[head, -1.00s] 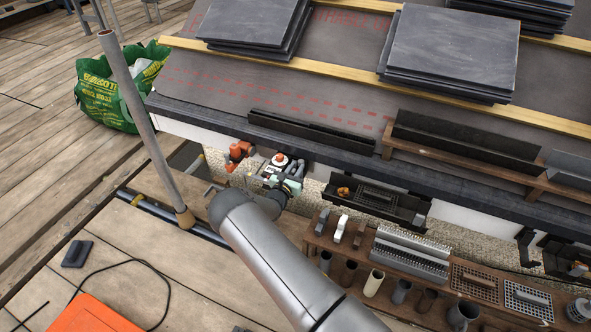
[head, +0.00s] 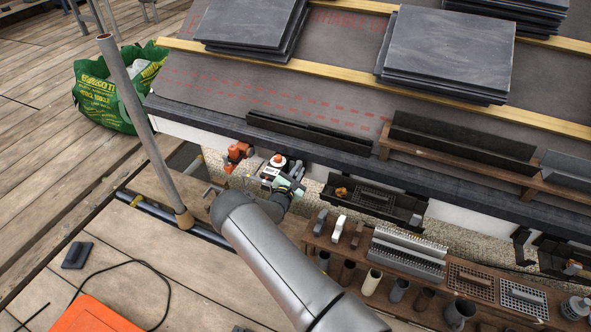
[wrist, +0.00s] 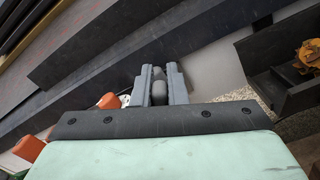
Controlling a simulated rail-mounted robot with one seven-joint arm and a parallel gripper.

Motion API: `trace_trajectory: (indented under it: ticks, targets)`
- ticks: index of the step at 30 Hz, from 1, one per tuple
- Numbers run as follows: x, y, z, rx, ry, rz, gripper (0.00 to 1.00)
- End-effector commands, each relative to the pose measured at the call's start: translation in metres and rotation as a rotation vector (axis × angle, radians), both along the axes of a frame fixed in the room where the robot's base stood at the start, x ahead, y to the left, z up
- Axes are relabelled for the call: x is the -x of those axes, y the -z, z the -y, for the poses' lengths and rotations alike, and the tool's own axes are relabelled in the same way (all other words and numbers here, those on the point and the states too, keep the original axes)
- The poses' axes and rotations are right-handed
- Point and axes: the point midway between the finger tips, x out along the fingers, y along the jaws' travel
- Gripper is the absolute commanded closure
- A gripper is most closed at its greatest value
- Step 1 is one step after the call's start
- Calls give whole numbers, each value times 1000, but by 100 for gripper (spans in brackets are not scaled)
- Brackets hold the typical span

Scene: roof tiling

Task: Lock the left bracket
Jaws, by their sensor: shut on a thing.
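My gripper (wrist: 160,88) shows in the wrist view as two grey fingers close together against the dark edge of the eaves. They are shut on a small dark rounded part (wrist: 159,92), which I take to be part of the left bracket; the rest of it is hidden. In the head view my gripper (head: 290,184) is at the fascia, just below the eaves, left of the short gutter piece (head: 372,203). My own arm and wrist hide most of the bracket there, so its locking state cannot be seen.
An orange tool (head: 238,153) sits close left of my gripper, with a white and orange item (head: 277,162) beside it. A wooden shelf (head: 318,240) with tubes and trays stands right of my arm. A grey pole (head: 139,125) rises at left. Slate stacks lie on the roof.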

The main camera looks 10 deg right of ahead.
Motion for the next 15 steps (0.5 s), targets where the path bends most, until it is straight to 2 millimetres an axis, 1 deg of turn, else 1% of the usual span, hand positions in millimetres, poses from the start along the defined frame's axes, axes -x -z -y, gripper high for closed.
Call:
trace_trajectory:
  ticks: [15]
  targets:
    - [8, 11, 12, -402, 0, 281, 100]
